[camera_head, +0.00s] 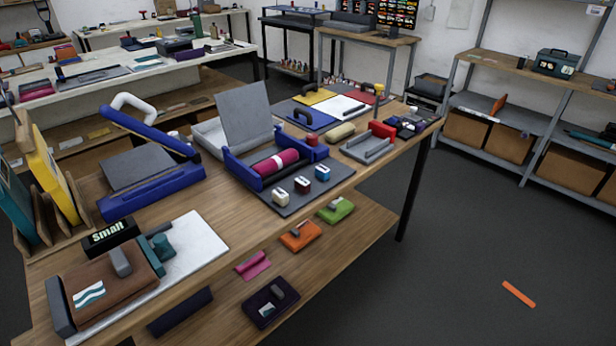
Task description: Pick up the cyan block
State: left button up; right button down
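A small cyan-blue block (322,173) with a pale lower front sits on a dark grey plate (330,183) near the table's front edge. It is the rightmost of a row of three small blocks. A dark red block (302,185) and a cream block (280,196) stand to its left, apart from it. Neither of my grippers shows in the head view, so their positions and states cannot be seen.
Behind the blocks, a blue frame holds a magenta roll (276,162), with a raised grey panel (244,112). A blue press (150,190) stands left. A lower shelf (345,240) holds small colored items. An orange strip (518,294) lies on otherwise clear floor at right.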

aim_at(322, 172)
jog(key=z, duration=0.35)
jog(key=k, duration=0.85)
jog(key=z, duration=1.3)
jog(key=i, duration=3.2)
jog(key=u, duration=1)
jog(key=i, duration=0.8)
jog(key=u, duration=1)
